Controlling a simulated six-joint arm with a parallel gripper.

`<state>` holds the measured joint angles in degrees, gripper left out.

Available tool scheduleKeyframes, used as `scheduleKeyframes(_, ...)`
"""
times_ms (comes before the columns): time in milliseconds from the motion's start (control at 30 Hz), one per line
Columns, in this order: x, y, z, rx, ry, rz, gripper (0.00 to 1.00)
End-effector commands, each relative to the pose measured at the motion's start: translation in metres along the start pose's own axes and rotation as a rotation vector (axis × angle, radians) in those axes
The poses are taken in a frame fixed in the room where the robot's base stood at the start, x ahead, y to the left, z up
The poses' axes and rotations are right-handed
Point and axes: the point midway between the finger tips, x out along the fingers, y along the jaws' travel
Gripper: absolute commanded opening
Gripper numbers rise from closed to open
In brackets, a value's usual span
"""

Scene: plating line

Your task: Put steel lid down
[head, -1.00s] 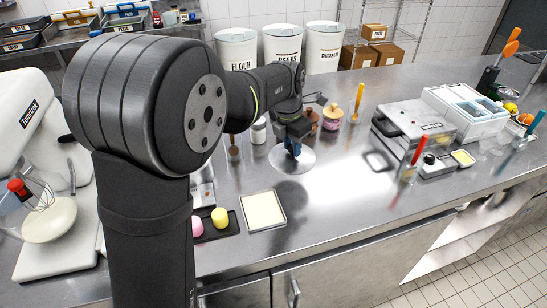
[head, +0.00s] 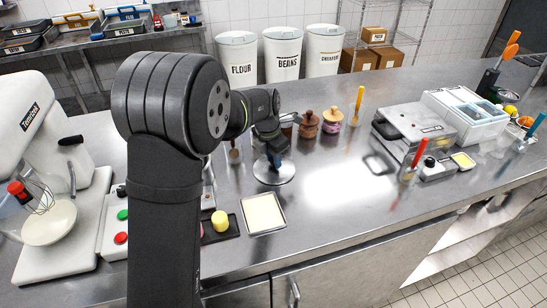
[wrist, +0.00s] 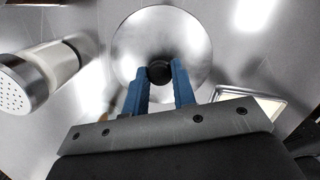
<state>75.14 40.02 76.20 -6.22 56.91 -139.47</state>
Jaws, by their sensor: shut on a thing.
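The steel lid (head: 265,177) is a shiny round disc left of the counter's middle in the head view. In the wrist view the lid (wrist: 135,42) fills the upper middle, with a black knob (wrist: 159,71) at its centre. My gripper (head: 275,160) is above the lid. In the wrist view its blue fingers (wrist: 159,76) are shut on the knob, one on each side. The lid looks level and close to the counter; I cannot tell whether it touches. The knob is hidden in the head view.
A shaker (wrist: 40,72) stands left of the lid in the wrist view. A pale square tray (head: 264,213) and a black tray with a yellow cylinder (head: 220,220) are in front. Wooden-topped jars (head: 308,125) stand behind. The steel counter (head: 345,190) to the right is clear.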

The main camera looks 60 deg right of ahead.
Motion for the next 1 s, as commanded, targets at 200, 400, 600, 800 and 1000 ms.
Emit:
scheduleKeyframes(200, 0.003, 0.000, -0.001, 0.000, 0.000, 0.000, 0.32)
scheduleKeyframes(400, 0.003, 0.000, -0.001, 0.000, 0.000, 0.000, 0.46)
scheduleKeyframes(600, 0.001, 0.000, 0.000, 0.000, 0.000, 0.000, 0.46)
scheduleKeyframes(800, -0.027, 0.001, 0.001, 0.000, -0.004, 0.003, 0.46)
scheduleKeyframes(1000, -0.072, 0.001, 0.001, 0.001, -0.004, 0.003, 0.46)
